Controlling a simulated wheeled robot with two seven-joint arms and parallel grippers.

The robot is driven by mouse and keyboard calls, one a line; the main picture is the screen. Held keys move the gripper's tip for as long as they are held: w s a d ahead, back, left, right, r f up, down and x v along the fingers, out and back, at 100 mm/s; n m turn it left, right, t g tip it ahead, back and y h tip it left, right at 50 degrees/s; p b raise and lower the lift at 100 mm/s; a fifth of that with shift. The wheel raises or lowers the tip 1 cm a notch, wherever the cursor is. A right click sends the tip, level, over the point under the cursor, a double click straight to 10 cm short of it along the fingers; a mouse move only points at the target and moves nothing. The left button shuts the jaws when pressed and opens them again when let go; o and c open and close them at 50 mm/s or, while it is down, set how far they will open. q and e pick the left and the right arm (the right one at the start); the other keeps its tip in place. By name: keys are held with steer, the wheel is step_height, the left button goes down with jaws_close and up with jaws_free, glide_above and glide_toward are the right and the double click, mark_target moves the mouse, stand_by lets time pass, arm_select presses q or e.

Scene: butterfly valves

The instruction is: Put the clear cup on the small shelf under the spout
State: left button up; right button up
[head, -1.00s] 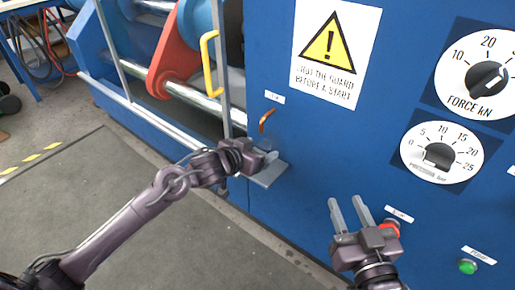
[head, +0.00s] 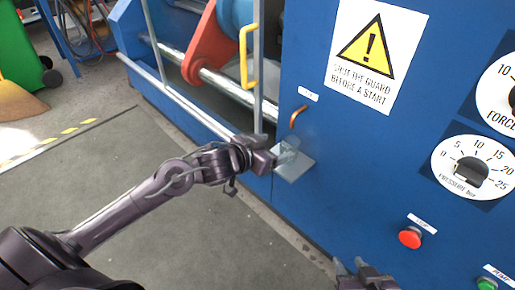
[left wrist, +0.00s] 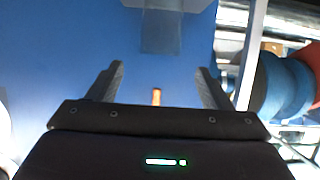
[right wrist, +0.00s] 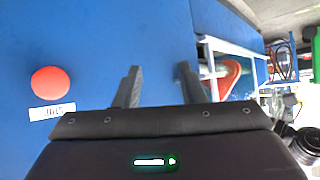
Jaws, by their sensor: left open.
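The clear cup (head: 288,154) stands on the small grey shelf (head: 296,171), below the copper spout (head: 298,115) on the blue panel. My left gripper (head: 277,160) is just left of the cup, with its fingers hard to make out in the head view. In the left wrist view my left gripper (left wrist: 160,68) is open and empty. The cup (left wrist: 160,33) and the shelf (left wrist: 190,4) lie beyond its fingertips, and the spout (left wrist: 156,96) shows between the fingers. My right gripper (right wrist: 159,69) is open and empty; in the head view it is partly cut off at the bottom edge.
A red button (head: 410,238) and a pressure dial (head: 470,168) sit on the panel at right. A guard frame with a yellow handle (head: 246,55) is left of the spout.

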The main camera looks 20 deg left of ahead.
arm_select(q)
steer(key=shift+p+v, duration=0.65)
steer(key=shift+v, duration=2.3)
steer(key=s+d+f+g, duration=0.3)
steer(key=s+d+f, duration=0.3)
steer(key=s+f, duration=0.2)
steer(key=s+d+f+g+y, duration=0.1)
steer(key=s+d+f+g, duration=0.3)
steer(key=s+f, duration=0.5)
steer(key=shift+s+d+f+m, duration=0.35)
steer(key=shift+s+d, duration=0.45)
steer(key=shift+d, duration=0.45)
arm_select(e)
steer(key=s+d+f+g+h, duration=0.1)
steer(key=s+d+f+g, duration=0.1)
steer(key=s+f+g, duration=0.2)
steer(key=shift+s+f+h, duration=0.3)
steer(key=shift+s+f, duration=0.6)
steer(key=shift+s, duration=0.35)
